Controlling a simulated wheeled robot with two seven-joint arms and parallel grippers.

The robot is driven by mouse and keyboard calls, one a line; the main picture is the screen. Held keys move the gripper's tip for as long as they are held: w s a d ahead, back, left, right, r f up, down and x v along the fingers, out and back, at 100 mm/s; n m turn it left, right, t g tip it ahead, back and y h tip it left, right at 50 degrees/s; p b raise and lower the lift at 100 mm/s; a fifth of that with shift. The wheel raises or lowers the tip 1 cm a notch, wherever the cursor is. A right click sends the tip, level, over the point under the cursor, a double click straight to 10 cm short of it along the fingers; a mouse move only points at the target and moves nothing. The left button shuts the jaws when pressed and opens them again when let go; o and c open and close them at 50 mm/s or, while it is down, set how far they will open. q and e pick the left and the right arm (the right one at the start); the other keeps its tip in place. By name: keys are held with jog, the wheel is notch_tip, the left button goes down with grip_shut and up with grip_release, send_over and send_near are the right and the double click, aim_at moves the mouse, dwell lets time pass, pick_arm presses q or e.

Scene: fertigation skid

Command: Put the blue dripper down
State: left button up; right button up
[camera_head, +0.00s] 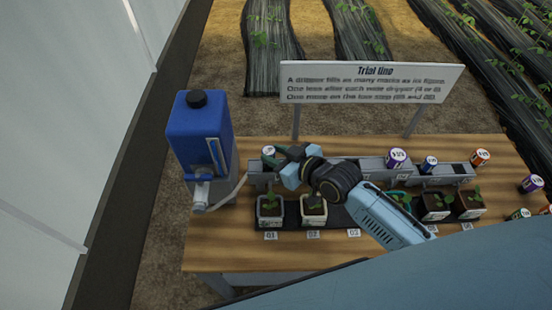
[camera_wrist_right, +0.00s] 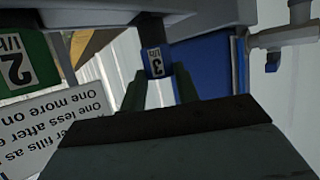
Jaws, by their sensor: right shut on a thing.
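My right gripper (camera_head: 280,160) reaches over the left part of the grey rail (camera_head: 372,165). It is shut on the blue dripper (camera_wrist_right: 156,62), whose label reads 3 l/h, seen between the fingers (camera_wrist_right: 160,88) in the wrist view. In the head view a white-topped dripper (camera_head: 268,151) shows at the fingertips, by the left end of the rail. I cannot tell whether the held dripper touches the rail. Another blue dripper (camera_head: 429,164) stands at the rail's right part. My left gripper is not in view.
A blue tank (camera_head: 196,135) stands left of the rail. Potted seedlings (camera_head: 313,212) line the front, partly hidden by my right arm. A sign (camera_head: 368,83) stands behind. A green 2 l/h dripper (camera_wrist_right: 22,62) is near the wrist.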

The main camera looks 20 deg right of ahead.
jog(key=shift+f, duration=0.8)
jog(key=shift+f, duration=0.2)
jog(key=o, duration=1)
jog(key=shift+c, duration=0.2)
jog(key=shift+r, duration=0.1)
jog(key=shift+s+r, duration=0.1)
jog(key=shift+r, duration=0.05)
jog(key=v, duration=1.1)
jog(key=shift+s+d+p, duration=0.25)
jog(key=shift+s+p, duration=0.05)
jog(key=shift+p, duration=0.05)
jog(key=shift+r, duration=0.1)
